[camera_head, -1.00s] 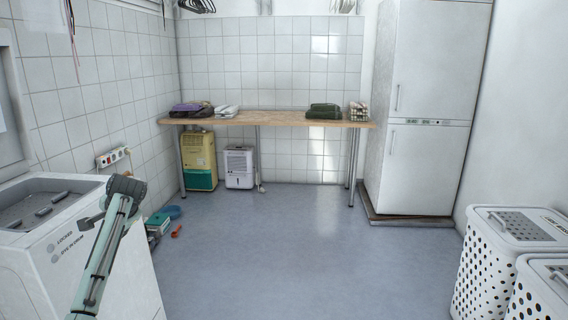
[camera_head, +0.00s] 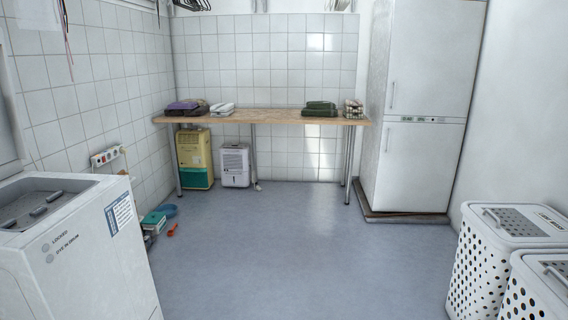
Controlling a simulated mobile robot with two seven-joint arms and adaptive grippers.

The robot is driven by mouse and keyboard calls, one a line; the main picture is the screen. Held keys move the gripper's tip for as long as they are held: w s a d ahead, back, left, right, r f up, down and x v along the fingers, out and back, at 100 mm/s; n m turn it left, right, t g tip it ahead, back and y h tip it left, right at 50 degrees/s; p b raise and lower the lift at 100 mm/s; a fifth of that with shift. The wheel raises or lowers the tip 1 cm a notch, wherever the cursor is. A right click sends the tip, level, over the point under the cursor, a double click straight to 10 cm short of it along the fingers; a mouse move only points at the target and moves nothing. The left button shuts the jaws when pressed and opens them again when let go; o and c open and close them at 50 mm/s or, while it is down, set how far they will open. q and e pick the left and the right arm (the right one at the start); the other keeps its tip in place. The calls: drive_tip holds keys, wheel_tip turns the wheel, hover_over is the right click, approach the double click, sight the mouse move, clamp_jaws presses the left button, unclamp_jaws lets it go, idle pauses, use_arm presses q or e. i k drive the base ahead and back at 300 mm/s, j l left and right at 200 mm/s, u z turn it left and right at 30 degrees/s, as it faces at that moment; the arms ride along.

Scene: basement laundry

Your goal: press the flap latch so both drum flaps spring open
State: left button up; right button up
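A white top-loading washing machine (camera_head: 85,262) stands at the lower left of the head view, cut off by the left edge. Its top is open onto a grey recess (camera_head: 42,205) with several dark grey bar-like parts in it. I cannot make out the flap latch or tell how the drum flaps stand. The front face carries two round grey marks with small lettering, and a blue-and-white label (camera_head: 119,214) sits near its right corner. Neither of my grippers is in view.
A wooden table (camera_head: 265,117) with folded cloth stands at the back wall, with two dehumidifier-like units (camera_head: 235,165) under it. A tall white fridge (camera_head: 420,110) stands back right. White dotted baskets (camera_head: 487,265) stand front right. The blue floor (camera_head: 290,250) between is clear.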

sight(39, 211)
drive_tip(key=u, duration=1.5)
